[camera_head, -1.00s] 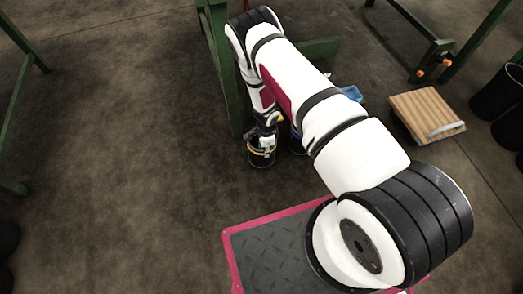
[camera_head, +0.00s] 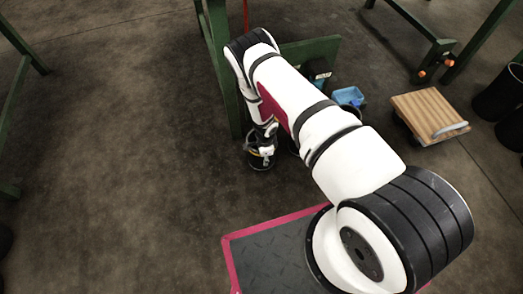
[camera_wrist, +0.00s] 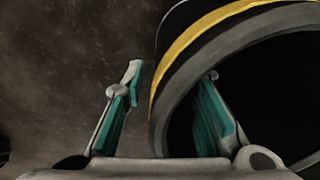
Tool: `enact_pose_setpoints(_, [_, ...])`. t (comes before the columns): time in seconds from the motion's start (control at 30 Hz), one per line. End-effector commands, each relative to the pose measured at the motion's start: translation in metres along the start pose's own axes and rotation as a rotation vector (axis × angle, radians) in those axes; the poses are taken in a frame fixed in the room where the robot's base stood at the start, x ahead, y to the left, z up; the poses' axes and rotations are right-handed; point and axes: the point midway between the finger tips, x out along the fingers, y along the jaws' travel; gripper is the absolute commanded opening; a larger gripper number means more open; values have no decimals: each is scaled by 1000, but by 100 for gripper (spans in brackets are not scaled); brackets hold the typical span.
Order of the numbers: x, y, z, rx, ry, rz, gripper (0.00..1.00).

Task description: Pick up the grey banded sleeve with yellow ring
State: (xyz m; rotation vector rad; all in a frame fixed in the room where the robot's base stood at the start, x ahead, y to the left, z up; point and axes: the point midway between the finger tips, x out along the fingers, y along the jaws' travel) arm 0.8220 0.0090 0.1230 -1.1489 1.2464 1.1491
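The grey sleeve with a yellow ring (camera_wrist: 205,38) fills the upper right of the wrist view, its dark round opening facing me. In the head view the sleeve (camera_head: 260,163) stands on the floor below my arm's end, partly covered by it. My gripper (camera_wrist: 173,72) is open, with two teal-padded fingers. The left finger is outside the sleeve and the right finger reaches into its dark opening, so the wall lies between them. A gap shows between the left finger and the wall; contact on the inner side is unclear. My gripper (camera_head: 266,150) is small and partly hidden in the head view.
A green metal frame (camera_head: 222,70) stands close behind the sleeve. A blue bin (camera_head: 348,96) and a wooden-topped board with a handle (camera_head: 428,112) lie to the right. Black cylinders (camera_head: 497,92) stand at the far right.

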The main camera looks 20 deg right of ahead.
Motion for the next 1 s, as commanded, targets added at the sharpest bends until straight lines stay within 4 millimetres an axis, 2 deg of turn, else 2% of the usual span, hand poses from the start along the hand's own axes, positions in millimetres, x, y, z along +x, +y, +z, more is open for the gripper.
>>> enact_pose_setpoints(0.03, [0, 0, 0, 0, 0, 0, 8])
enact_pose_setpoints(0.07, [0, 0, 0, 0, 0, 0, 2])
enact_pose_setpoints(0.1, [0, 0, 0, 0, 0, 0, 0])
enact_pose_setpoints(0.57, [-2, -1, 0, 0, 0, -1, 0])
enact_pose_setpoints(0.77, [-20, -2, 0, 1, 0, -3, 0])
enact_pose_setpoints(0.9, [-42, -2, 0, 2, 1, -3, 0])
enact_pose_setpoints(1.0, [-37, 11, -4, 10, -3, 1, 0])
